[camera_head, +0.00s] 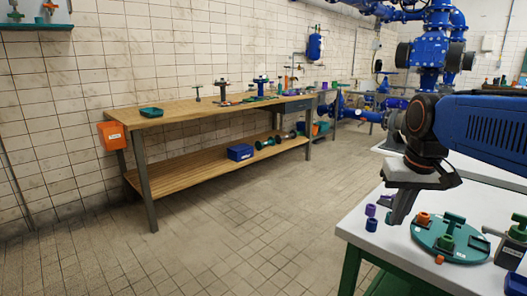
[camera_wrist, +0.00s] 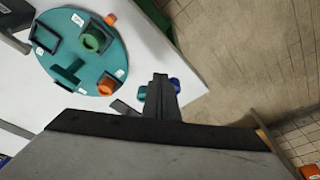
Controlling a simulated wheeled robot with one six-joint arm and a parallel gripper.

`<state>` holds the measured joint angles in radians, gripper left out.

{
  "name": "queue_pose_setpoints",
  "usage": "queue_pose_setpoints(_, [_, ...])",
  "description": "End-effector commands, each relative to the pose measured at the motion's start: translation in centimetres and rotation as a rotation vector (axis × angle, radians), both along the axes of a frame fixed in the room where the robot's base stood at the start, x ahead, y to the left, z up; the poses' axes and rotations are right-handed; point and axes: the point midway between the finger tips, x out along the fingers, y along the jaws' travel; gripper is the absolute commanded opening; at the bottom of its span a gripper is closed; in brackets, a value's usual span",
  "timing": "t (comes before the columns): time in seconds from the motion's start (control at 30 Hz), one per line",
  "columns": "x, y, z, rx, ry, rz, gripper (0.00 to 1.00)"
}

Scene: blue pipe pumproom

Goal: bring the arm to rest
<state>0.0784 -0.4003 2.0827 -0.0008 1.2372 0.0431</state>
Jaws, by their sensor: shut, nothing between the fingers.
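My gripper (camera_head: 401,208) hangs from my blue and black arm (camera_head: 480,130) at the right of the head view, pointing down over the white table (camera_head: 358,222). Its fingers are together with nothing between them. In the wrist view the closed fingers (camera_wrist: 160,88) point toward the table's edge. A round teal tray (camera_head: 428,238) with green and orange parts lies just right of the gripper in the head view; it also shows in the wrist view (camera_wrist: 72,82). Whether the fingertips touch the table cannot be told.
Small purple (camera_head: 370,210) and blue (camera_head: 372,225) pieces stand close left of my gripper. A long wooden workbench (camera_head: 190,112) runs along the tiled wall. The floor (camera_head: 240,225) between is clear.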

Motion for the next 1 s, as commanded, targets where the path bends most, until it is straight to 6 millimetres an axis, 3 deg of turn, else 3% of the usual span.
queue_pose_setpoints(0.2, [-5.6, 1.4, -3.9, -0.008, -0.069, 0.045, 0.0])
queue_pose_setpoints(0.53, [-12.2, 2.6, -10.2, -0.018, -0.158, 0.101, 0.0])
queue_pose_setpoints(0.73, [-14.0, 2.9, -12.5, -0.021, -0.188, 0.12, 0.0])
queue_pose_setpoints(1.0, [-14.2, 2.9, -12.8, -0.022, -0.192, 0.123, 0.0])
